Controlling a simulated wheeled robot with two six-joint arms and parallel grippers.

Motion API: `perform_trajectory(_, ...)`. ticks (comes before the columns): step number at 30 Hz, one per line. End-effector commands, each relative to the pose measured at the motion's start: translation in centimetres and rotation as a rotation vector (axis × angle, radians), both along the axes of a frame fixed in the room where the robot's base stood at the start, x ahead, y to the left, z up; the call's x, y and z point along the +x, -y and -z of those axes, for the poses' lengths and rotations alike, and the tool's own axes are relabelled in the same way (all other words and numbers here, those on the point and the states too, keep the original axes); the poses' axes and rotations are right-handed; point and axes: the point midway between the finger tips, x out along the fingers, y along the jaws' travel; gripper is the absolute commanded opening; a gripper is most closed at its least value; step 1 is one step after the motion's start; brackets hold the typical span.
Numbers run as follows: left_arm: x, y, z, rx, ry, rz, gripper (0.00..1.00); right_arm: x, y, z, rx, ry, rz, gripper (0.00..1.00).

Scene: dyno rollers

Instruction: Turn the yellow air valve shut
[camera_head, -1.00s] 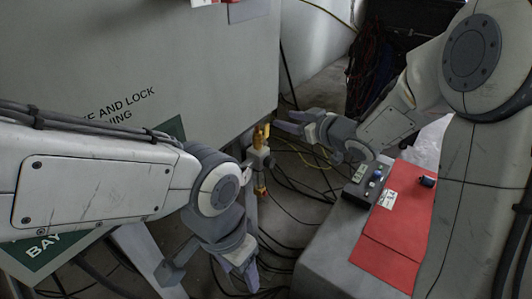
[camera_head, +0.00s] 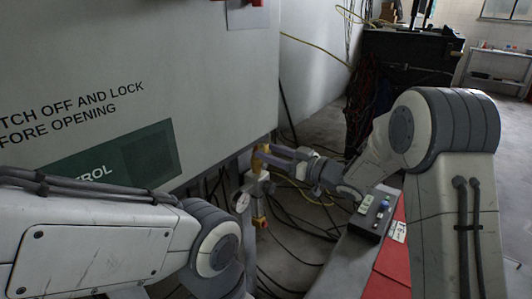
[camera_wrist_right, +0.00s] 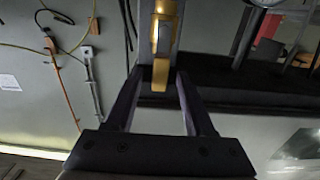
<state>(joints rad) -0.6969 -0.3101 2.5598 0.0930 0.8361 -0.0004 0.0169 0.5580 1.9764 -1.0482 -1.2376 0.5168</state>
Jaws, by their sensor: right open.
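The yellow air valve handle (camera_head: 257,160) stands on a pale pipe fitting by the lower right corner of the big grey cabinet. My right gripper (camera_head: 268,156) has its fingers at the handle in the head view. In the right wrist view, the yellow handle (camera_wrist_right: 160,72) stands upright, its lower end between the spread fingertips of my right gripper (camera_wrist_right: 156,76). The fingers are open, and I see no clear contact.
A round gauge (camera_head: 241,202) sits below the valve. The grey cabinet (camera_head: 200,60) closes off the left. Dark cables (camera_head: 290,235) lie on the floor. A control box (camera_head: 372,214) and red sheet (camera_head: 392,262) are on a bench at the right.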

Motion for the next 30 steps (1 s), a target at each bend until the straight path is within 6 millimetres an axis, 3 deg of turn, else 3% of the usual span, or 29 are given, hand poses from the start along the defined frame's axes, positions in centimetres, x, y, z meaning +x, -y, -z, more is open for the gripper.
perform_trajectory(5, 0.0, 0.0, 0.14, 0.0, 0.0, 0.0, 0.62, 0.83, -1.23, 0.05, -0.001, -0.001, -0.001, 0.54)
perform_trajectory(14, 0.0, 0.0, 0.14, 0.0, 0.0, 0.0, 0.62, 0.97, -1.35, 0.01, 0.001, -0.001, 0.001, 0.54)
perform_trajectory(18, 0.0, 0.0, 0.14, 0.0, 0.0, 0.0, 0.62, 0.96, -1.33, 0.01, 0.0, 0.0, 0.001, 0.0)
perform_trajectory(30, -0.01, -0.01, 0.14, 0.0, 0.0, 0.0, 0.62, 0.92, -1.35, 0.03, 0.0, -0.001, 0.0, 0.0)
